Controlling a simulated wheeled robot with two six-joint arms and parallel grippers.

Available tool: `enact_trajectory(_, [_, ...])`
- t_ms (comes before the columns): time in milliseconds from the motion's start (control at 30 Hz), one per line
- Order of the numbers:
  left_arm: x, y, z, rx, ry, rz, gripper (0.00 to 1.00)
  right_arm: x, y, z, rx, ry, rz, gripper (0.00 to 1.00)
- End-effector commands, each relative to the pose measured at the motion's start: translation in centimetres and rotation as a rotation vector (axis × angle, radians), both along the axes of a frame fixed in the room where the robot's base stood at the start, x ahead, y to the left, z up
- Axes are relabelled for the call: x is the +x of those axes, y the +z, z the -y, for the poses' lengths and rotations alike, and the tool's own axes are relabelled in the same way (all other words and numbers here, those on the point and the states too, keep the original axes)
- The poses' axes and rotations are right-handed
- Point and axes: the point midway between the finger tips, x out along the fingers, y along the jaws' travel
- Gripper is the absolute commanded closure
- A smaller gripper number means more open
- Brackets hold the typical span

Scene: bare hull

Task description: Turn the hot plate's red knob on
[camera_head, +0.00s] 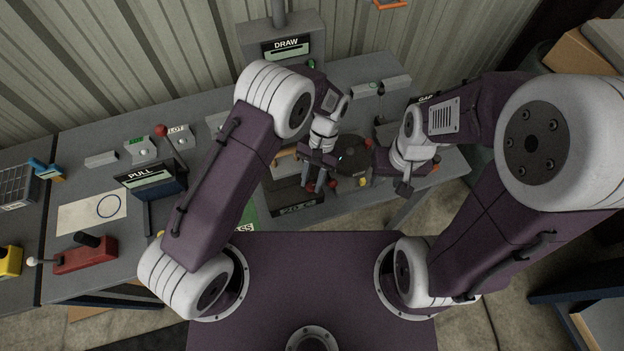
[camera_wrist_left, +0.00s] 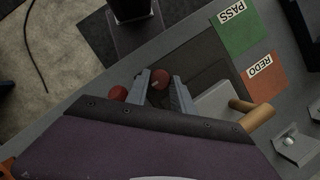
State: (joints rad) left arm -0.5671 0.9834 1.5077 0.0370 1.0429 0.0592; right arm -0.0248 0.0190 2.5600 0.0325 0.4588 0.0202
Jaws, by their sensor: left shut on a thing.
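My left gripper (camera_head: 318,186) reaches down over the bench with its fingers shut on a red knob. In the left wrist view, the round red knob (camera_wrist_left: 160,82) sits between the gripper's two grey fingertips (camera_wrist_left: 160,95). A second red round part (camera_wrist_left: 118,93) lies just outside the fingers. The hot plate's dark round top (camera_head: 352,152) shows beside my left gripper, and its body is largely hidden. My right gripper (camera_head: 403,188) hangs to the right, apart from the knob; its jaws are too small and dark to read.
A green PASS mat (camera_wrist_left: 235,25) and an orange REDO mat (camera_wrist_left: 262,77) lie near the left gripper. A wooden handle (camera_wrist_left: 257,117) on a grey part is close beside it. A PULL unit (camera_head: 150,180) and a red clamp-like part (camera_head: 85,255) stand to the left.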

Motion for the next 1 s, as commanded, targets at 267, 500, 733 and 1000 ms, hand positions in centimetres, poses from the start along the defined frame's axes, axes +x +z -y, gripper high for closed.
enact_trajectory(267, [0.2, 0.1, 0.1, -0.004, -0.006, 0.006, 1.0, 0.0, 0.0, 0.0, 0.0, 0.0, 0.0, 0.6])
enact_trajectory(500, [0.2, 0.1, 0.1, -0.004, -0.005, 0.005, 0.49, 0.0, 0.0, 0.0, 0.0, 0.0, 0.0, 0.6])
enact_trajectory(733, [0.1, 0.1, 0.0, -0.002, -0.004, 0.002, 0.49, 0.0, 0.0, 0.0, 0.0, 0.0, 0.0, 0.6])
enact_trajectory(1000, [1.6, 3.3, 0.8, -0.004, -0.003, 0.008, 0.49, 0.0, -1.5, 0.0, 0.0, 0.0, 0.0, 0.6])
